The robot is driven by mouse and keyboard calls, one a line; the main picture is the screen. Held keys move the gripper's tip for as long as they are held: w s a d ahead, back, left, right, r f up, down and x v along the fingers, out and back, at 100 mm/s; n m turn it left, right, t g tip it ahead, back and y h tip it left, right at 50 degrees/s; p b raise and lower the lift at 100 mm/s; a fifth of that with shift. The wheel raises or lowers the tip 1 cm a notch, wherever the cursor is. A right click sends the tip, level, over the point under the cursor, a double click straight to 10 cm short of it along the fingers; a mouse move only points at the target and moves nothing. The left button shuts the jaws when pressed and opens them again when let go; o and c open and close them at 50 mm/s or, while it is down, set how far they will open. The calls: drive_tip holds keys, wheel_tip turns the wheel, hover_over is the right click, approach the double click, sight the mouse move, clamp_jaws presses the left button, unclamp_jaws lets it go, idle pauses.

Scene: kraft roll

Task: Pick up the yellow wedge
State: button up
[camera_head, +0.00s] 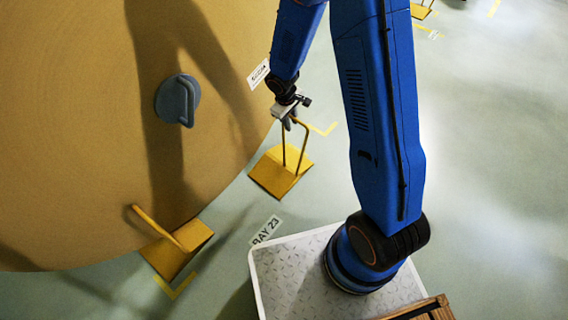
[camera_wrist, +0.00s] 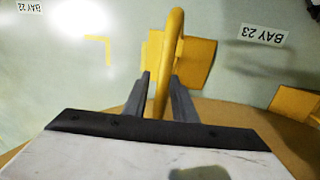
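A yellow wedge (camera_head: 276,175) with an upright hoop handle sits on the floor against the right edge of the big kraft roll. My gripper (camera_head: 291,122) is at the top of that handle in the head view. In the wrist view, the handle stands between the two grey fingers of my gripper (camera_wrist: 160,76). A gap shows between the left finger and the handle; the right finger is close to it, and contact is unclear. The wedge body (camera_wrist: 202,62) lies beyond the fingers. A second yellow wedge (camera_head: 176,250) sits lower left against the roll.
The huge kraft roll (camera_head: 70,130) fills the left, with a grey handled plug (camera_head: 177,101) on its face. A "BAY 23" label (camera_head: 266,230) and yellow corner marks are on the floor. Another yellow object (camera_head: 421,11) stands at the top right. The floor at right is clear.

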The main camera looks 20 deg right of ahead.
clamp_jaws()
idle(1.2)
